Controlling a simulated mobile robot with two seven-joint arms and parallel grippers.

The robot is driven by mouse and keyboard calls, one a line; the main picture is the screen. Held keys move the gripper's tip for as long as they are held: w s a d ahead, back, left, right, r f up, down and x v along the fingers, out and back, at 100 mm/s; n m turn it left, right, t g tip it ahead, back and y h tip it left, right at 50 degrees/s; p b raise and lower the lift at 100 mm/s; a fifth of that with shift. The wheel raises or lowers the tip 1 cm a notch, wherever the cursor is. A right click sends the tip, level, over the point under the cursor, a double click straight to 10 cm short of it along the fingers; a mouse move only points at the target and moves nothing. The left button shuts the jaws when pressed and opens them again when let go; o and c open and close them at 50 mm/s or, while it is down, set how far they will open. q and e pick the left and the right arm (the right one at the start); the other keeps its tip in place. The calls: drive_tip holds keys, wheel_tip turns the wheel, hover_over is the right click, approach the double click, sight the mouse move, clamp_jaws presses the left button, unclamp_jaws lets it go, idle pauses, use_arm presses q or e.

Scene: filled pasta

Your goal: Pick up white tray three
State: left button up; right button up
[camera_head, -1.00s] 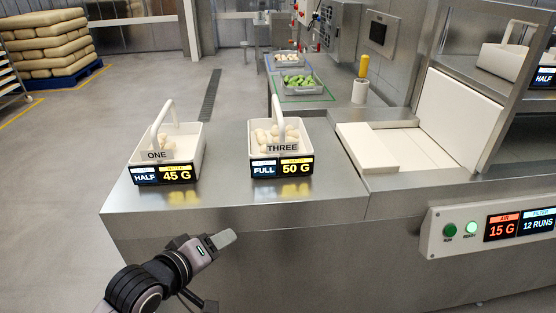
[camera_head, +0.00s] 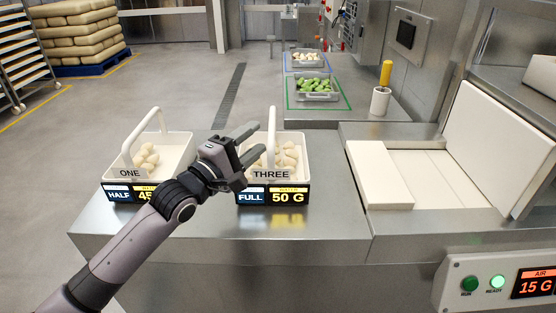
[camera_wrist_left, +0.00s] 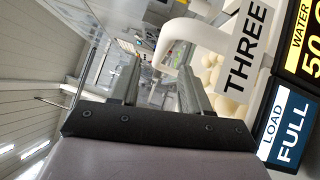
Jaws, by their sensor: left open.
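White tray three (camera_head: 302,164) stands on the steel counter, holding pale round pieces, with an upright white handle (camera_head: 272,128) and a front label reading THREE, FULL and 50 G. In the left wrist view its handle (camera_wrist_left: 199,32) and THREE label (camera_wrist_left: 243,50) show close by. My left gripper (camera_head: 256,139) is open and empty, at the left side of tray three, its fingers pointing toward the handle. My right gripper is not in view.
White tray one (camera_head: 178,152), labelled HALF, stands left of tray three, partly hidden by my left arm. A white board (camera_head: 379,175) lies to the right. Green pieces in a tray (camera_head: 315,86) and a yellow-handled tool (camera_head: 386,74) are farther back. The counter front is clear.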

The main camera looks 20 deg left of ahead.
sight(272, 123)
use_arm(q)
drive_tip(key=shift+p+x, duration=0.3)
drive_tip(key=shift+x, duration=2.9)
drive_tip(key=shift+s+d, duration=0.1)
drive_tip(key=shift+d, duration=0.05)
clamp_jaws()
drive_tip(key=shift+r, duration=0.15)
